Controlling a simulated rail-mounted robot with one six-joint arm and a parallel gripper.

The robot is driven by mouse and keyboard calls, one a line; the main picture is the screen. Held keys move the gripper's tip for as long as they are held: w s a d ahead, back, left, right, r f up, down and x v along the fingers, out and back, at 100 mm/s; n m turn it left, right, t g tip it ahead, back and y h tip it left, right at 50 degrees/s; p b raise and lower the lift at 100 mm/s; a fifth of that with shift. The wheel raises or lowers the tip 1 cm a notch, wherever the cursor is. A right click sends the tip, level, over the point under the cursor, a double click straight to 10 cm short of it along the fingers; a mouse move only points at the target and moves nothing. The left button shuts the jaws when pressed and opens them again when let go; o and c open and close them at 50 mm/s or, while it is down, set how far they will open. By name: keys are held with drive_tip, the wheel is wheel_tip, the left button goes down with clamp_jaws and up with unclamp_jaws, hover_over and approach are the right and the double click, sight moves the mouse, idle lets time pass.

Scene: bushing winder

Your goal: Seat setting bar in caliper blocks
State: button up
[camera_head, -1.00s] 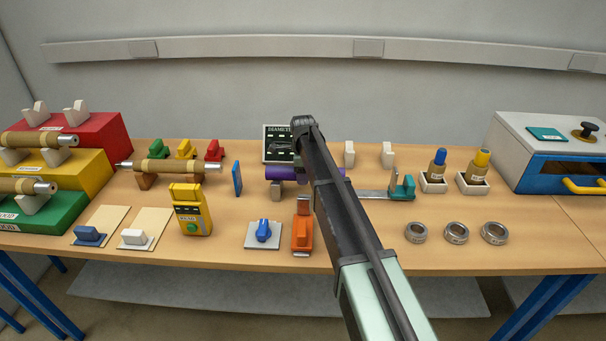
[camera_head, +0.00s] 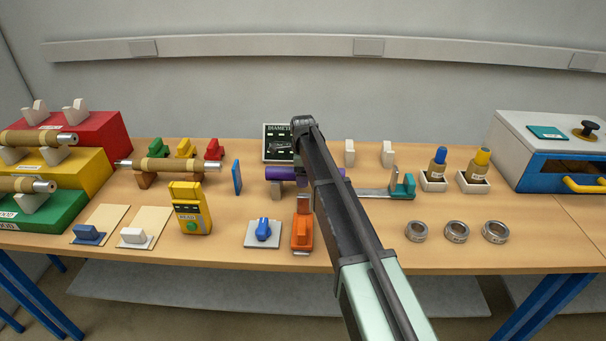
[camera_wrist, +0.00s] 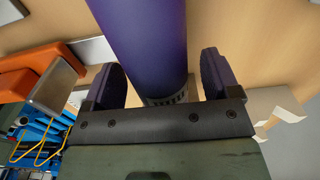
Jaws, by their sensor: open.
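The purple setting bar (camera_head: 282,173) lies level across the middle of the table, partly hidden behind my arm. In the wrist view the thick purple bar (camera_wrist: 140,35) runs between the two dark pads of my gripper (camera_wrist: 160,78). The pads stand apart on either side, with a gap at least at the right pad. My gripper is open around the bar. In the head view its fingers are hidden by the arm.
A dark display board (camera_head: 278,140) stands behind the bar. An orange device (camera_head: 302,232) and a blue-knobbed plate (camera_head: 263,233) lie in front. A teal-ended steel strip (camera_head: 403,188) lies right, with several metal rings (camera_head: 456,232) nearer the front edge.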

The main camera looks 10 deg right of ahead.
wheel_tip(320, 180, up, 11)
drive_tip(key=p, duration=1)
drive_tip(key=shift+p, duration=0.35)
drive_tip(key=shift+f, duration=0.15)
